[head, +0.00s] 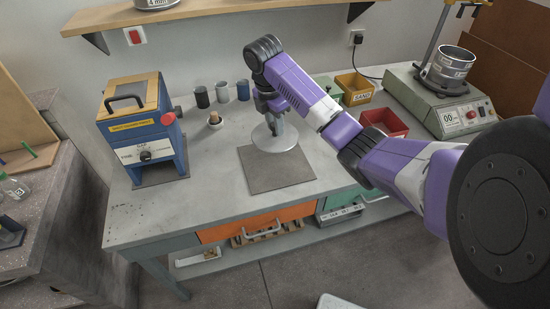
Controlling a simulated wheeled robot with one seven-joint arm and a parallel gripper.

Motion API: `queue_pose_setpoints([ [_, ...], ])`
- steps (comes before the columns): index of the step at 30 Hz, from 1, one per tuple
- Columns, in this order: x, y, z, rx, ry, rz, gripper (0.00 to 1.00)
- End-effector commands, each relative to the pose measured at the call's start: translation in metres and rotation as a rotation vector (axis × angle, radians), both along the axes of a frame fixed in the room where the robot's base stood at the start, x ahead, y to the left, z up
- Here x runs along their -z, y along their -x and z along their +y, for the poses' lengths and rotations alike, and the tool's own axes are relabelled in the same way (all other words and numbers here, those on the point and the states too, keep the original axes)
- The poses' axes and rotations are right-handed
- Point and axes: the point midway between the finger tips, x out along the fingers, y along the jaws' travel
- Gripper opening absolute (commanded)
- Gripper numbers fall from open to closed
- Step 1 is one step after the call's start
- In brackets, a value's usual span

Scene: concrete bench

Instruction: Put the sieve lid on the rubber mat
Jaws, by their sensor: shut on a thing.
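The sieve lid (264,142), a round pale grey disc, is in the head view over the back part of the rubber mat. My gripper (276,124) points down from above and is shut on the sieve lid near its middle. The fingers partly hide the lid's centre. The rubber mat (280,178) is a dark grey square lying flat on the bench, its front part bare. The lid covers its back edge in the view. I cannot tell whether the lid touches the mat or hangs a little above it.
A blue machine (148,150) stands on the left of the bench. Several cups, such as a grey one (222,91), stand behind. A yellow bin (355,91), a red bin (396,122) and a sieve shaker (440,103) are on the right. Bench space left of the mat is clear.

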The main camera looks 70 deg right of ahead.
Motion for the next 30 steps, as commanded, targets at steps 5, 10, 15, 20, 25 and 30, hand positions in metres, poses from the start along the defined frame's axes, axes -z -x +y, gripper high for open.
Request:
queue_pose_setpoints([
  [5, 0.041, 0.001, 0.000, 0.003, -0.003, 0.003, 0.00],
  [10, 0.065, 0.000, 0.000, 0.000, -0.001, 0.002, 0.00],
  [15, 0.077, 0.001, 0.000, 0.001, -0.001, 0.002, 0.00],
  [20, 0.100, 0.001, 0.000, 0.000, -0.001, 0.002, 0.00],
  [25, 0.114, 0.001, 0.000, 0.000, 0.000, 0.001, 0.00],
  [30, 0.114, 0.000, 0.000, 0.000, 0.001, 0.000, 0.00],
])
